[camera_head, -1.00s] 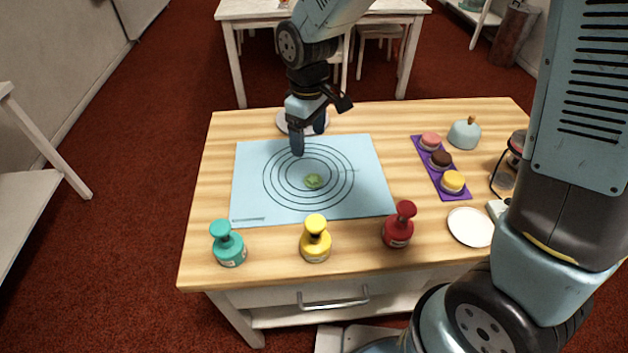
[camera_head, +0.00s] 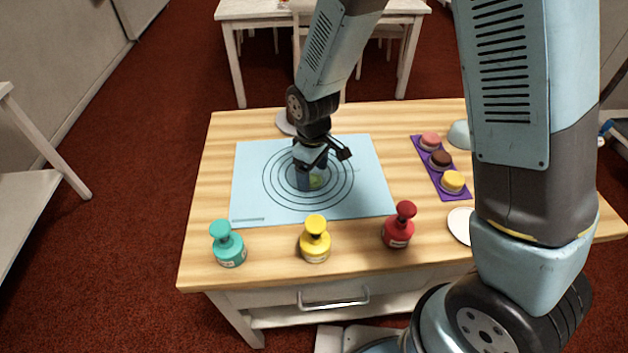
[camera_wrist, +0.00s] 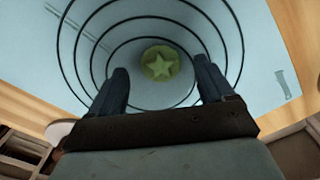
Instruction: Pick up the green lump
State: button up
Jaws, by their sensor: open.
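The green lump (camera_head: 316,182) lies on the blue mat (camera_head: 255,200), near the middle of its printed rings. In the wrist view the lump (camera_wrist: 160,63) is round and shows a lighter star on top. My gripper (camera_head: 309,183) is over the rings at the lump, and one finger hides part of it in the head view. In the wrist view my gripper (camera_wrist: 162,82) is open, with its two fingers spread to the left and right of the lump and nothing between them touching it. The exact height above the mat is hard to tell.
A purple tray (camera_head: 453,193) with several coloured pieces lies on the right, near a white plate (camera_head: 461,225). The mat around the lump is clear.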

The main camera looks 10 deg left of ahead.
jog(key=shift+f, duration=0.45)
jog(key=shift+c, duration=0.4)
jog(key=c, duration=1)
jog(key=shift+r, duration=0.1)
